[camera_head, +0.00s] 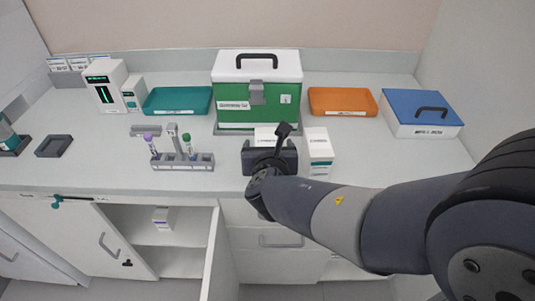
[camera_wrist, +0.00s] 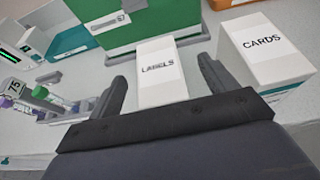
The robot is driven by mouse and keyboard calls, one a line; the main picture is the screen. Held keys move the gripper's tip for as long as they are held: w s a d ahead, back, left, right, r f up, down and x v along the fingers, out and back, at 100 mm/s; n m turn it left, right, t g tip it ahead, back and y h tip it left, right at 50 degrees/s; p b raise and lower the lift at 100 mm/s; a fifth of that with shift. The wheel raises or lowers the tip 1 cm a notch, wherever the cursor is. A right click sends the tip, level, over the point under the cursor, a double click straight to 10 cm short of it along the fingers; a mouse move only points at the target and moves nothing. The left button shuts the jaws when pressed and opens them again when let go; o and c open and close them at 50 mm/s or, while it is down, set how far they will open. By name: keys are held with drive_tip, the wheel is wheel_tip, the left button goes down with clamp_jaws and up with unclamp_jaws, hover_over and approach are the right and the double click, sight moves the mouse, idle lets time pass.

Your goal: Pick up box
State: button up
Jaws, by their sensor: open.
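In the wrist view a white box marked LABELS (camera_wrist: 162,75) stands between the two fingers of my gripper (camera_wrist: 160,85). The fingers are apart, one on each side of the box, and I cannot tell whether they touch it. A second white box marked CARDS (camera_wrist: 262,50) stands just right of the right finger. In the head view my gripper (camera_head: 270,152) is over the counter in front of the green case, and only the top of the LABELS box (camera_head: 265,133) shows behind it. The CARDS box (camera_head: 318,148) stands right of it.
A green case with a white lid (camera_head: 257,95) stands behind. A teal tray (camera_head: 178,101), an orange tray (camera_head: 342,101) and a blue-lidded box (camera_head: 420,112) line the back. A tube rack (camera_head: 182,162) stands left of my gripper. An open cupboard (camera_head: 165,240) is below the counter.

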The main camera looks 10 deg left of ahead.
sight(266, 142)
drive_tip(key=x, duration=0.5)
drive_tip(key=shift+s+a+f, duration=0.15)
drive_tip(key=shift+s+f, duration=0.05)
drive_tip(key=shift+c, duration=0.4)
drive_tip(key=c, duration=1)
